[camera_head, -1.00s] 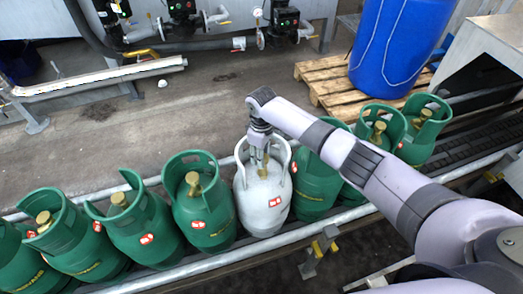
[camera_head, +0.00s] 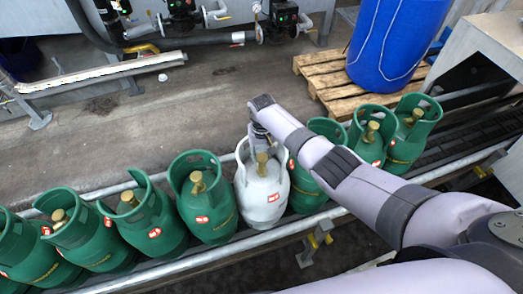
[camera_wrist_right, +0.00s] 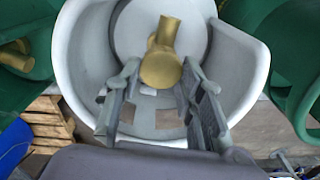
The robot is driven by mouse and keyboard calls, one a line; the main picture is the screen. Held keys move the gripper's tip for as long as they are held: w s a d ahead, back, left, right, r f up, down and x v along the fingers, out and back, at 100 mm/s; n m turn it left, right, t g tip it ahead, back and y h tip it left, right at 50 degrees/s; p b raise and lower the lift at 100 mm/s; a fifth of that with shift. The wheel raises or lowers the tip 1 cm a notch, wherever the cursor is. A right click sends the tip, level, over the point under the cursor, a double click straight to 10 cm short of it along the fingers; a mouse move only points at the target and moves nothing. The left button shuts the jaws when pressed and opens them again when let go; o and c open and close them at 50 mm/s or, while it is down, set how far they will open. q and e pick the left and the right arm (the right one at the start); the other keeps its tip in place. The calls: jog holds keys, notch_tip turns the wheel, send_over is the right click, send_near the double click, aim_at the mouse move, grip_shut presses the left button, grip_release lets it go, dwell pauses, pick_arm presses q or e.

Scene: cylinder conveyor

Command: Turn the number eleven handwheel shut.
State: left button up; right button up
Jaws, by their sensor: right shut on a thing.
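A white gas cylinder (camera_head: 262,200) stands upright in a row of green ones. Its brass handwheel (camera_head: 261,160) sits inside the raised white collar. No number can be read on it. My right gripper (camera_head: 259,142) reaches down into the collar from behind, with its fingers mostly hidden in the head view. In the right wrist view the two fingers (camera_wrist_right: 162,68) stand on either side of the brass handwheel (camera_wrist_right: 160,72) and are shut on it. My left gripper is not in view.
Green cylinders stand close on both sides, such as the left neighbour (camera_head: 205,212). A metal rail (camera_head: 185,268) runs along the front of the row. Behind are a wooden pallet (camera_head: 322,80), a blue drum (camera_head: 390,45) and open floor (camera_head: 130,125).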

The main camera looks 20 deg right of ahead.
aim_at(262, 156)
jog(key=shift+d+m+p, duration=0.1)
jog(key=shift+m+p, duration=0.4)
jog(key=shift+m, duration=1.2)
jog(key=o, duration=1.2)
jog(key=shift+c, duration=0.2)
jog(key=shift+r, duration=0.1)
notch_tip(262, 156, up, 12)
